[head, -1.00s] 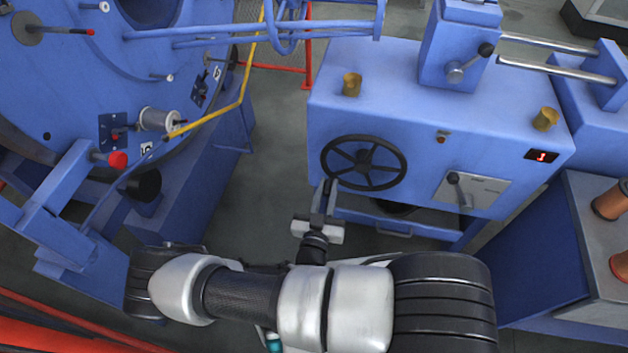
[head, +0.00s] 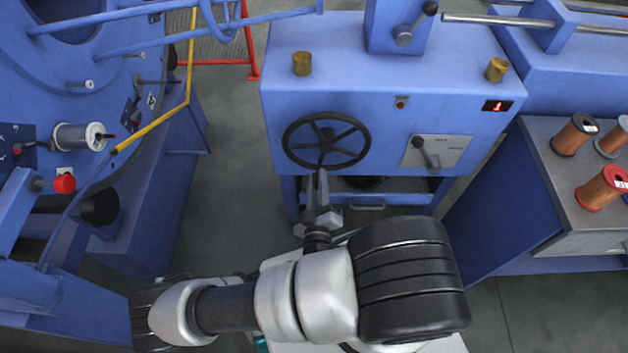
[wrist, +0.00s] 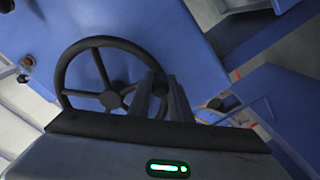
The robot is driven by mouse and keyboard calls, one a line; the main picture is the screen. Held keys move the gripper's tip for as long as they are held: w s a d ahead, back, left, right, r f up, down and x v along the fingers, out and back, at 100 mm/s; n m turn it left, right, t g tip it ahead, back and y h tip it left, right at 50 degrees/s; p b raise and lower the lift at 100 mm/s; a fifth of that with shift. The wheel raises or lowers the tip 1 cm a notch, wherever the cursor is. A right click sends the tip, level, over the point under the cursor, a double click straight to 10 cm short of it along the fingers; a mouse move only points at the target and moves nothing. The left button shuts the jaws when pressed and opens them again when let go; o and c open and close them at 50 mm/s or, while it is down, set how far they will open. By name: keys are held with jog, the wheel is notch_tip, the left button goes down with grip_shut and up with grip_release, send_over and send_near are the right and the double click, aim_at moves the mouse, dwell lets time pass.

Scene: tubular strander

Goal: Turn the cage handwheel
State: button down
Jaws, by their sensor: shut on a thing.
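The black cage handwheel (head: 326,131) is mounted on the front of the blue machine cabinet (head: 390,118). It has a round rim, several spokes and a dark hub. My gripper (head: 322,172) reaches it from below, with its fingers at the lowest part of the rim. In the wrist view the handwheel (wrist: 109,99) fills the left middle. The gripper (wrist: 154,85) shows there with its two fingers closed over the rim's right side, shut on the rim. The fingers hide a short piece of rim.
A lever on a plate (head: 436,151) is right of the wheel. Below is a blue frame with a handle (head: 366,207). A bench with copper spools (head: 601,188) stands at right. The blue drum machine (head: 75,95) and yellow rail (head: 160,130) are at left. Grey floor between is clear.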

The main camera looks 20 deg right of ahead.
dwell(0.4)
jog(key=c, duration=1.6)
grip_release()
jog(key=shift+s, duration=0.1)
jog(key=shift+v, duration=3.7)
jog(key=shift+r, duration=0.1)
jog(key=shift+c, duration=0.3)
